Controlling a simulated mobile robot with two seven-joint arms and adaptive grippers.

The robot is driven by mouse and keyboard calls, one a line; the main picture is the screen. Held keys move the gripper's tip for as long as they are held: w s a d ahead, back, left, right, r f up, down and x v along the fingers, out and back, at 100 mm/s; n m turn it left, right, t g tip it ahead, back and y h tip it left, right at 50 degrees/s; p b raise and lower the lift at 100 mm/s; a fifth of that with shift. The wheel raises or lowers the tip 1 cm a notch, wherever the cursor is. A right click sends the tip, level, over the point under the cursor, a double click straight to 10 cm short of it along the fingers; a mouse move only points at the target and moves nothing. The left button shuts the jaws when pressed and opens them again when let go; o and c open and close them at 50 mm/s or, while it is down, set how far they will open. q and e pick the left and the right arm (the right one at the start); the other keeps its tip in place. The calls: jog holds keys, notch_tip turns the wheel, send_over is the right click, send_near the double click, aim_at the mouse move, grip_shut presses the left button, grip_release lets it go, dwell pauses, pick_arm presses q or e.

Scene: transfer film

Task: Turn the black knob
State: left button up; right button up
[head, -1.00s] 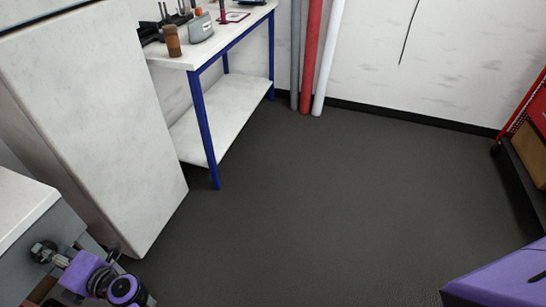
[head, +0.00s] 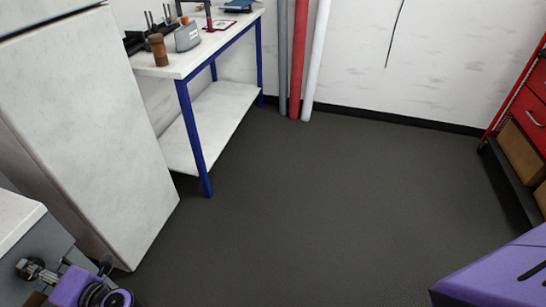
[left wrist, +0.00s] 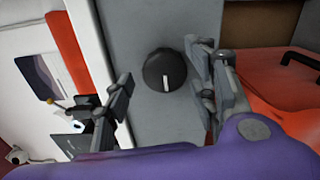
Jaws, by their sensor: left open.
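The black knob (left wrist: 164,70) is round with a white pointer line and sits on a grey panel (left wrist: 150,27) in the left wrist view. The pointer line is nearly upright in that picture. My left gripper (left wrist: 158,66) is open, with one finger on each side of the knob in the picture. I see gaps beside the knob, and I cannot tell how far the fingertips are from the panel. In the head view my left gripper (head: 35,270) is at the bottom left beside a grey-sided, white-topped unit (head: 15,222). The knob cannot be made out there. My right gripper is out of view.
A tall white cabinet (head: 85,120) stands behind the unit. A blue-legged workbench (head: 190,68) holds tools and a brown bottle (head: 158,48). Rolls (head: 298,60) lean on the wall. A red cart (head: 525,110) stands at right. The dark floor (head: 310,210) between is clear.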

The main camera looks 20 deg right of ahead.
pick_arm(q)
jog(key=v, duration=1.1)
jog(key=shift+d, duration=0.2)
